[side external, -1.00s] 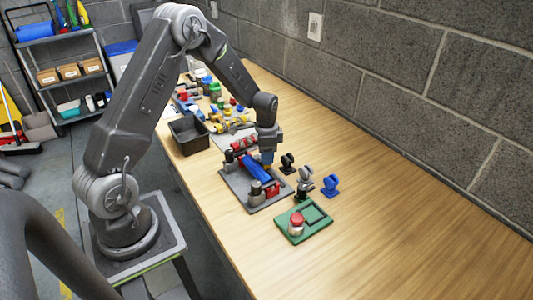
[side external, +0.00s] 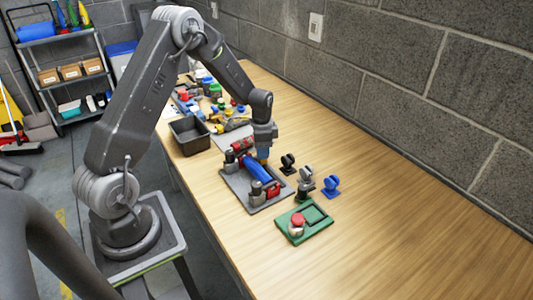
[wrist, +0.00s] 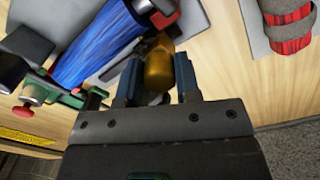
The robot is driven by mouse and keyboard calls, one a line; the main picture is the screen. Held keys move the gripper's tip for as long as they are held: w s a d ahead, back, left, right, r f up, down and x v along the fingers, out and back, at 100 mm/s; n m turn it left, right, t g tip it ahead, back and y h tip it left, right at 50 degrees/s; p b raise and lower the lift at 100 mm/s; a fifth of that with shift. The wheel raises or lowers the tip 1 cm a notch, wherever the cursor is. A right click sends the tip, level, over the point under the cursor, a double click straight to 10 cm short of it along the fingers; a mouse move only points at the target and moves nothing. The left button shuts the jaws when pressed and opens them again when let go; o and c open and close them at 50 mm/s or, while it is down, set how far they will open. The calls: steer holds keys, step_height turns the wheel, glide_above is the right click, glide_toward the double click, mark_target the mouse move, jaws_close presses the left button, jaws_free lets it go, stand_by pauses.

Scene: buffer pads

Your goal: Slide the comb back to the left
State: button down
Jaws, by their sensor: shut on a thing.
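My gripper (side external: 263,152) is at the far right side of a grey base plate (side external: 233,184) on the bench, beside a blue bristly roller (side external: 258,170). In the wrist view my gripper (wrist: 158,88) is shut on a brass-coloured knob (wrist: 158,66), with a finger on each side of it. The blue roller (wrist: 100,42) lies to the left of the knob there. The comb's body cannot be made out clearly; the fingers and roller hide much around the knob.
A green plate (side external: 318,226) with a red-topped knob (side external: 297,219) lies nearer the camera. Black, grey and blue (side external: 331,185) small stands are to the right. A black bin (side external: 188,136) stands at the left. The right of the bench is clear.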

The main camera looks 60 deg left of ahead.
steer(key=shift+a, duration=0.55)
steer(key=c, duration=1.1)
jaws_free()
step_height(320, 180, up, 14)
steer(key=shift+a, duration=0.15)
steer(key=shift+w, duration=0.1)
